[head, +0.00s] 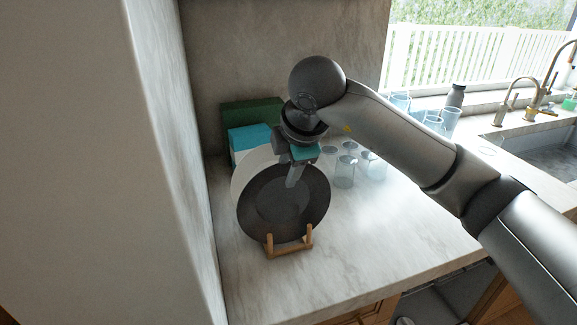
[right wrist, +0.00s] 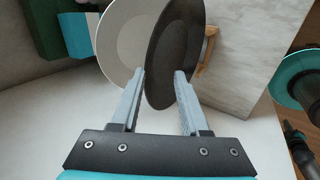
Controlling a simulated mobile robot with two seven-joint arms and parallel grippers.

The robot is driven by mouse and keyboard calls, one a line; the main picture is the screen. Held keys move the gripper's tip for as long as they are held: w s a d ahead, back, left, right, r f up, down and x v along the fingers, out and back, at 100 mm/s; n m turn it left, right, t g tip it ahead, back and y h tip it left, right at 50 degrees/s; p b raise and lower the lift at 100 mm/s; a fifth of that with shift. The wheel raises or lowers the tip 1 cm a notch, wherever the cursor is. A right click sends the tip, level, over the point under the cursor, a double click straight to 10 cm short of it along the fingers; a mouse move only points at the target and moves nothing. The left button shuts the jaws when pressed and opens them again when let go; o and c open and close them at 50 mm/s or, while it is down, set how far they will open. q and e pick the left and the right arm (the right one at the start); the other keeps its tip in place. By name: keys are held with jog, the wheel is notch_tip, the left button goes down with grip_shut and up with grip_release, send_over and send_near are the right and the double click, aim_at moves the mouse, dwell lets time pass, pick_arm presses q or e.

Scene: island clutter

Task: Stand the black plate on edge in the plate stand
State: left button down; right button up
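The black plate (head: 262,205) stands on edge, leaning slightly, in the wooden plate stand (head: 290,247) on the counter. In the right wrist view the black plate (right wrist: 178,45) shows its face, and part of the stand (right wrist: 207,50) shows beside it. My right gripper (head: 292,180) is at the plate's upper edge. In the right wrist view its fingers (right wrist: 160,75) are apart, one on each side of the plate's rim, with space between; contact cannot be told. My left gripper is not in view.
A white plate (head: 240,178) stands upright behind the black one. A teal box (head: 248,137) and a green box (head: 250,112) stand at the back wall. Several glasses (head: 344,172) stand to the right. The front right counter (head: 390,240) is clear.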

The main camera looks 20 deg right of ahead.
dwell(0.4)
jog(key=p+v, duration=0.3)
jog(key=v, duration=0.4)
dwell(0.5)
jog(key=shift+s+f, duration=0.15)
